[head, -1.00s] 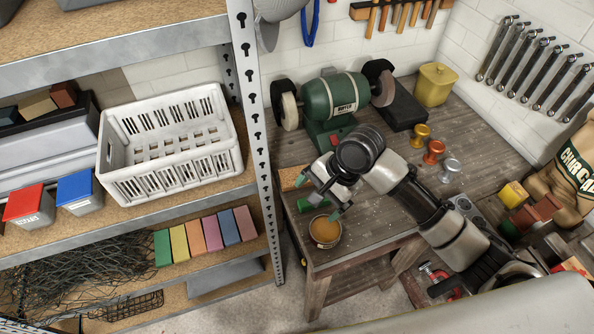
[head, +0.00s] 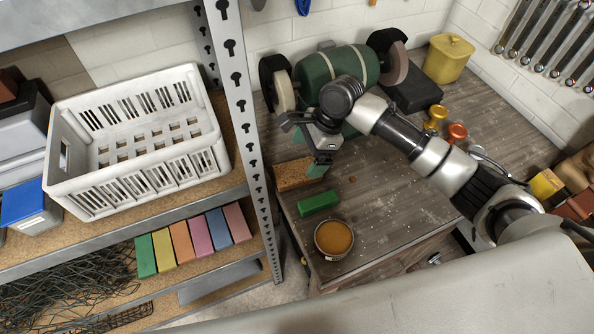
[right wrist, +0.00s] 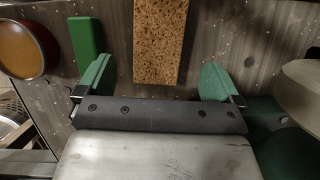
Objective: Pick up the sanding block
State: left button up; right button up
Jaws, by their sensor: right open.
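The sanding block appears to be the brown, speckled, cork-like block (head: 294,174) lying on the workbench near its left edge. In the right wrist view this block (right wrist: 160,38) lies ahead between the two fingers, with clear gaps on both sides. My right gripper (head: 303,146) is open and empty, its green-tipped fingers spread above the block. One fingertip overlaps the block's right end in the head view; I cannot tell if they touch. My left gripper is not in view.
A green block (head: 318,203) and a round tin of orange-brown stuff (head: 333,238) sit in front of the sanding block. A green bench grinder (head: 338,76) stands behind. A metal shelf post (head: 243,110) rises left of the bench. The bench's middle is mostly clear.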

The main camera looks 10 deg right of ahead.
aim_at(298, 170)
jog(key=x, duration=0.4)
jog(key=shift+s+a+f+p, duration=0.1)
jog(key=shift+s+a+p, duration=0.2)
jog(key=shift+p, duration=0.1)
jog(key=shift+a+f, duration=0.1)
jog(key=shift+f, duration=0.2)
jog(key=shift+w+f, duration=0.1)
jog(key=shift+f, duration=0.05)
jog(key=c, duration=0.5)
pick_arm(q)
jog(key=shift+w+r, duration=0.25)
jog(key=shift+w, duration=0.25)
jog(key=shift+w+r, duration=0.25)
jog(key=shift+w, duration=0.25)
pick_arm(e)
jog(key=c, duration=0.5)
